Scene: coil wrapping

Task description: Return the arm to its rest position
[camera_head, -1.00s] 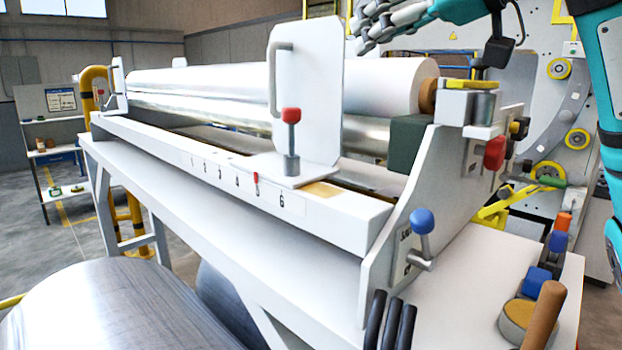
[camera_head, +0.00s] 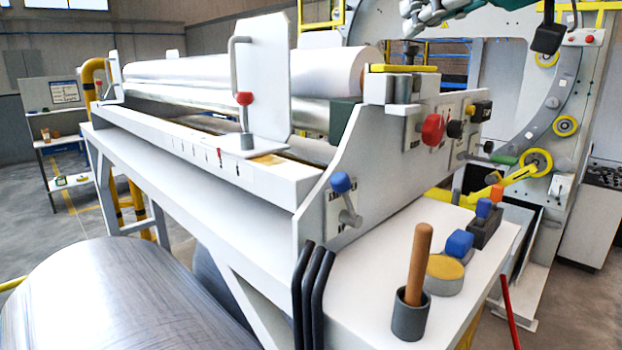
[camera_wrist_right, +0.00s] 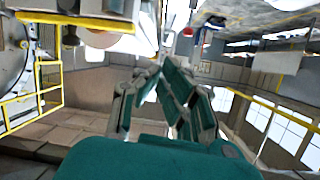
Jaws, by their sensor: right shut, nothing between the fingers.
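My right gripper (camera_head: 428,22) shows at the top edge of the head view, above and behind the end of the roller machine. It is clear of the machine and holds nothing. In the right wrist view its fingers (camera_wrist_right: 160,75) come together at the tips, shut and empty, with the room tilted behind them. Most of my right arm is out of the head view. My left gripper is not in view.
The white roller machine (camera_head: 190,170) fills the middle. Its end shelf holds a grey cup (camera_head: 411,315) with a wooden handle (camera_head: 419,255) and blue-topped items (camera_head: 459,243). A large metal coil (camera_head: 110,300) lies front left. A ring machine (camera_head: 580,100) stands right.

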